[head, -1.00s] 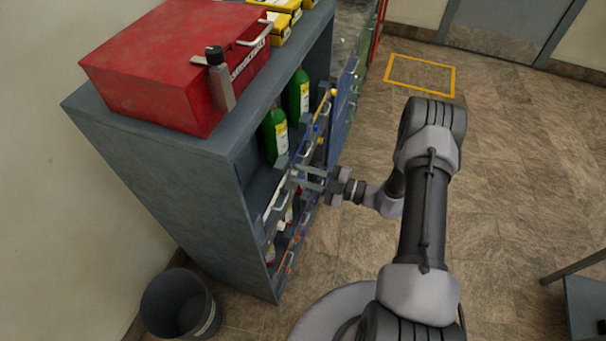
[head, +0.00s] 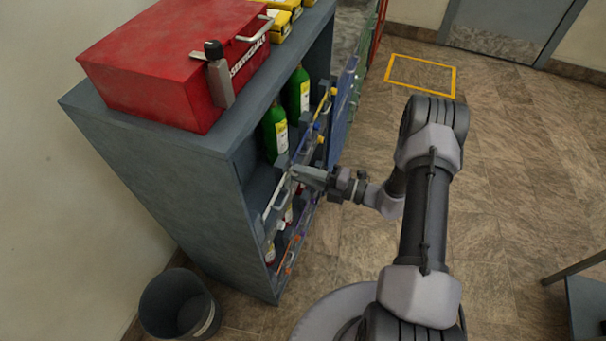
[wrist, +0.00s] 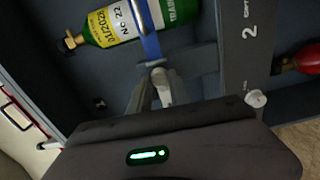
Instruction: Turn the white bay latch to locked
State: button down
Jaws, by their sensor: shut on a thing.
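My gripper (head: 300,172) reaches from the right to the open front of the grey cabinet (head: 165,165). Its fingers (wrist: 152,86) are shut on a small pale part, which I take to be the white bay latch (wrist: 161,84). The fingers partly hide this latch, so its exact angle is hard to tell. In the wrist view it sits just below a blue strap (wrist: 149,40) across a green cylinder (wrist: 110,22).
Green bottles (head: 275,130) stand in the cabinet beside the arm. A red case (head: 165,65) lies on top. A grey bin (head: 178,304) stands at the cabinet's foot. A post marked 2 (wrist: 236,50) rises right of the fingers. Floor to the right is open.

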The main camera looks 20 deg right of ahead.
jog(key=shift+n, duration=0.4)
jog(key=c, duration=1.2)
grip_release()
jog(key=p+v, duration=0.2)
jog(key=v, duration=1.5)
jog(key=shift+s+d+p, duration=0.15)
jog(key=shift+p, duration=0.2)
jog(key=shift+r, duration=0.15)
